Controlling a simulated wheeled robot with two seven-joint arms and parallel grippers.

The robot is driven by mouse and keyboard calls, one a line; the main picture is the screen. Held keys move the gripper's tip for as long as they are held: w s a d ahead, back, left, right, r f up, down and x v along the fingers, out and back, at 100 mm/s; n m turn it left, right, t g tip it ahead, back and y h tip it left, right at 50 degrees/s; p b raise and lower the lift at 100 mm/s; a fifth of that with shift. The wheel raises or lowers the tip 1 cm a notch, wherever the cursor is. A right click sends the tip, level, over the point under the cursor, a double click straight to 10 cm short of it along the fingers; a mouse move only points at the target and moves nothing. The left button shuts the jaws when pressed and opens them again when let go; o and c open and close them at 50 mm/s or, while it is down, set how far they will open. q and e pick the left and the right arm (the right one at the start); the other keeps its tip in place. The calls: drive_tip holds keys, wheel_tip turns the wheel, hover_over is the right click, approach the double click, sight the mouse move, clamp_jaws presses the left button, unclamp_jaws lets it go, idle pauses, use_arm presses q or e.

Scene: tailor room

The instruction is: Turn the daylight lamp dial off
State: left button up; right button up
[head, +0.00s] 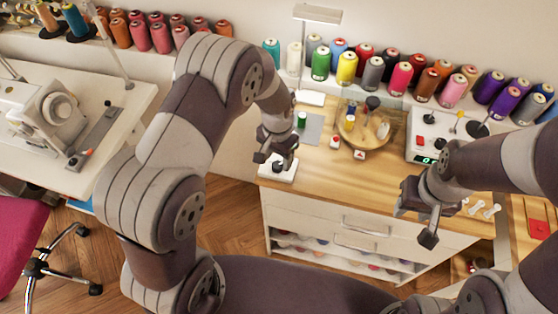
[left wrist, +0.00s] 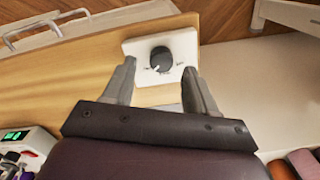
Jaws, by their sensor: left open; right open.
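The daylight lamp dial is a black round knob (left wrist: 161,58) on a white base plate (left wrist: 182,43) near the table's edge. In the left wrist view a pale pointer mark shows at the knob's lower left; the small printing on the plate is too small to read. My left gripper (left wrist: 160,75) is open, with its fingers on either side of the knob and apart from it. In the head view my left gripper (head: 268,158) is just above the plate (head: 280,172). The lamp (head: 317,14) stands at the back of the table. My right gripper (head: 418,222) is open and empty before the table's front.
The wooden table (head: 320,170) holds a round tray (head: 345,134) with small spools and a white device with a green display (head: 428,160). Thread cones (head: 347,68) line the back. A sewing machine (head: 40,115) stands on the left table. Drawers (head: 345,215) sit below.

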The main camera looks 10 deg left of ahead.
sight(276, 165)
use_arm(q)
wheel_tip(276, 165, down, 2)
drive_tip(key=shift+f, duration=0.2)
drive_tip(key=shift+a+f, duration=0.2)
drive_tip(key=shift+f, duration=0.1)
drive_tip(key=shift+d, duration=0.1)
drive_tip(key=shift+c, duration=0.7)
drive_tip(key=c, duration=0.9)
